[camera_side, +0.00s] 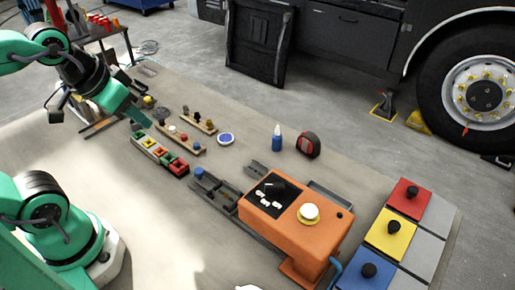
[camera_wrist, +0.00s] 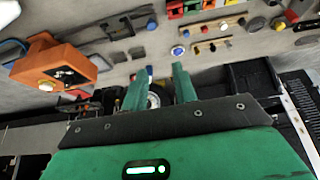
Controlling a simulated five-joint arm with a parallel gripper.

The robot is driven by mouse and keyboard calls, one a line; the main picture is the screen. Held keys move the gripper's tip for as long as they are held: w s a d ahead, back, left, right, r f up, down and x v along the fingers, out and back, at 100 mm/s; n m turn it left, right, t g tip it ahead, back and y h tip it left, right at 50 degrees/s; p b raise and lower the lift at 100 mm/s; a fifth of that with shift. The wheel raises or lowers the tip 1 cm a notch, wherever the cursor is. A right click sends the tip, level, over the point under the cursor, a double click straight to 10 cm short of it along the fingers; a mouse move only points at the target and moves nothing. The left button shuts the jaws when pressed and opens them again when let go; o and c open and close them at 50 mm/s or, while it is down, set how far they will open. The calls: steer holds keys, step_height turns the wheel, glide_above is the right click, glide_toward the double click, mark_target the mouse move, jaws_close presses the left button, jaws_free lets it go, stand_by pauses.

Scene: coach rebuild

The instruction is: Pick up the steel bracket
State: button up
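My gripper (camera_side: 136,114) hangs above the far left part of the table in the side view, near the rows of small parts. In the wrist view its two green fingers (camera_wrist: 160,82) stand apart with nothing held between them. I cannot surely identify the steel bracket. A small grey metal piece (camera_side: 257,169) lies flat behind the orange box in the side view and may be it. A similar grey piece (camera_side: 331,195) lies partly hidden behind that box. My gripper is well to the left of both.
An orange box (camera_side: 300,235) with a white button stands at centre right. Coloured blocks (camera_side: 160,154), wooden racks (camera_side: 180,140), a blue-rimmed disc (camera_side: 226,139), a blue bottle (camera_side: 277,137) and a red-black tape measure (camera_side: 308,144) stand around. Red, yellow and blue knobbed plates (camera_side: 390,233) lie right.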

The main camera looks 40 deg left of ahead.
steer(key=m+g, duration=0.6)
steer(key=m, duration=1.2)
glide_above(220, 195)
step_height(220, 195, down, 14)
steer(key=shift+w, duration=0.15)
steer(key=shift+f, duration=0.2)
steer(key=shift+f, duration=1.2)
steer(key=shift+f, duration=0.1)
steer(key=shift+s+f, duration=0.2)
steer(key=shift+f, duration=2.3)
